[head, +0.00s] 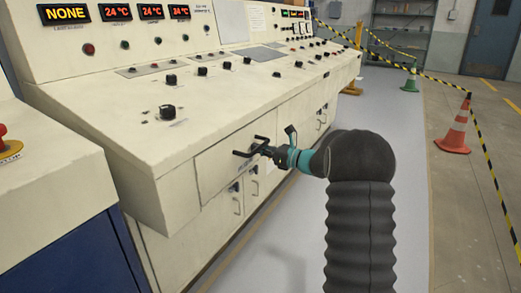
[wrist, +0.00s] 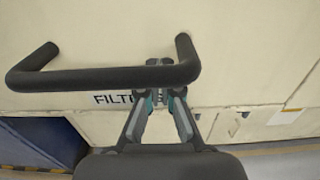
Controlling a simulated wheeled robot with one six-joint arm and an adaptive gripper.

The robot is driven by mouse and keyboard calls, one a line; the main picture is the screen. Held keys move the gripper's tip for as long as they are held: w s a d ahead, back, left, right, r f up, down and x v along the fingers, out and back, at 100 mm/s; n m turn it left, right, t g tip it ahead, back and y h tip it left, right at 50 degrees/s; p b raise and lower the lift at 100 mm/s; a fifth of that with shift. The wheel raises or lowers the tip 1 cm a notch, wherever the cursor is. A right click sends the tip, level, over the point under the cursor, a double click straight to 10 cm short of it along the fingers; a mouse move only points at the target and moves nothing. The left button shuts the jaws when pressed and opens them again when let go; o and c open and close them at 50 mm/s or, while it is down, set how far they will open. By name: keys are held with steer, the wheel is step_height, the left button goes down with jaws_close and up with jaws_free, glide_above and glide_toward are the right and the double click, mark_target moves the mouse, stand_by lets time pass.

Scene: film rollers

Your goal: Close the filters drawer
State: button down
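The filters drawer front (head: 222,163) is a cream panel in the side of the control desk. It looks about level with the panels around it, but I cannot tell whether a small gap remains. Its black bar handle (wrist: 95,77) crosses the wrist view, with the partly hidden label "FILT" (wrist: 112,99) behind it. My gripper (head: 266,150) is at the handle. In the wrist view its two fingers (wrist: 160,62) converge with tips nearly together, and the bar crosses in front of them. They are not clamped across the bar; contact is unclear.
The control desk (head: 90,100) has knobs and red displays on top. Cabinet doors with handles (head: 236,205) are below the drawer. A orange cone (head: 455,130), a green cone (head: 411,84) and striped tape stand right. Floor beside the desk is clear.

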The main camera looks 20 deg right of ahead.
steer(key=v, duration=1.4)
